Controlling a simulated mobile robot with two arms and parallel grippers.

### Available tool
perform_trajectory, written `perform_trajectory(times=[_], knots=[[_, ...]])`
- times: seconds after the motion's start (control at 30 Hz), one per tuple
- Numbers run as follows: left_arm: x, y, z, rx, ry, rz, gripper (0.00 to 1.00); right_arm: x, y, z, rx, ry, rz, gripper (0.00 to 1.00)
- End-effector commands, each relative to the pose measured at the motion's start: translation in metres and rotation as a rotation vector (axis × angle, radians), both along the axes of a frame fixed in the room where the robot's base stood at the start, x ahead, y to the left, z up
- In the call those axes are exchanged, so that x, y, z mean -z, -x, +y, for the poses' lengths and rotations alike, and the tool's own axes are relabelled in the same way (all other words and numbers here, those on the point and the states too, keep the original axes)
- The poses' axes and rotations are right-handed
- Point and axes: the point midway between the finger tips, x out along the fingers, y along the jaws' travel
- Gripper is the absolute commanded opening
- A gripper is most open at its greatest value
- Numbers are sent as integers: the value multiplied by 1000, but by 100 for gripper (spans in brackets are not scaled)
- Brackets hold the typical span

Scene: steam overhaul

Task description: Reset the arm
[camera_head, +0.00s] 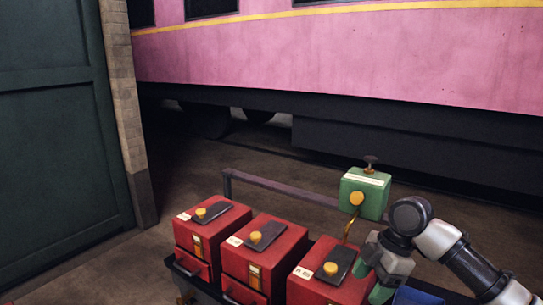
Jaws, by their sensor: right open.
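My right arm comes in from the lower right and bends at a dark wrist. My right gripper (372,277) points down beside the rightmost red box and is open, with nothing seen held in it. Its fingertips are partly hidden among the boxes, so I cannot tell whether they touch anything. My left gripper is not in view.
Three red boxes with dark tops and yellow knobs, the left (213,236), middle (265,258) and right (327,272), stand on a dark cart with a rail (285,190). A green box (363,194) is close behind my wrist. A pink railway carriage (340,55) spans the back; a dark green door (55,130) stands left.

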Motion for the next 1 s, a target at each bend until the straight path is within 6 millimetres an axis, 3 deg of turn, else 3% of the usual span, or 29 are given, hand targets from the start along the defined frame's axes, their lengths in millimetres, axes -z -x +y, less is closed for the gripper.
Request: perform_trajectory(times=[0.27, 0.47, 0.77, 1.0], knots=[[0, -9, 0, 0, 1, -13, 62, 42, 18, 22, 51, 16, 12, 65], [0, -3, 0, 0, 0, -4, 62, 81, 41, 43, 129, 20, 16, 65], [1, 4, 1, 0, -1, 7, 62, 153, 112, 79, 446, -21, 24, 65], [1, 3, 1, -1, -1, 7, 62, 185, 181, 71, 877, -46, 44, 65]])
